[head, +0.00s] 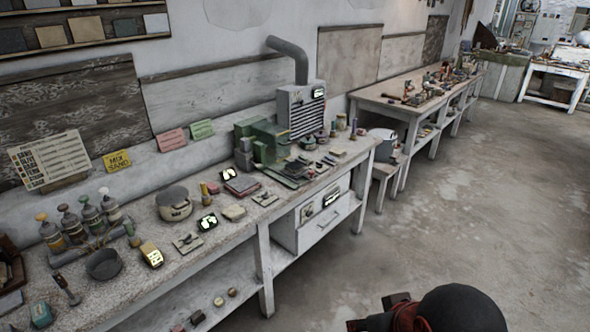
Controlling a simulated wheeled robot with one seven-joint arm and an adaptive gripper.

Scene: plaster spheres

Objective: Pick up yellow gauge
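A small yellow gauge (152,254) with a pale lit face sits on the near workbench (205,257), toward the front edge at the left. It stands to the right of a dark round bowl (104,264). Nothing touches the gauge that I can see. A black, rounded part of my arm with red trim shows at the bottom right, over the floor and well apart from the bench. The fingers of my gripper do not show.
A lidded pot (174,204), a dark gauge with a lit face (207,222) and several capped bottles (73,225) stand around the yellow gauge. A machine with a pipe (301,112) stands farther along. The concrete floor (440,215) at right is open.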

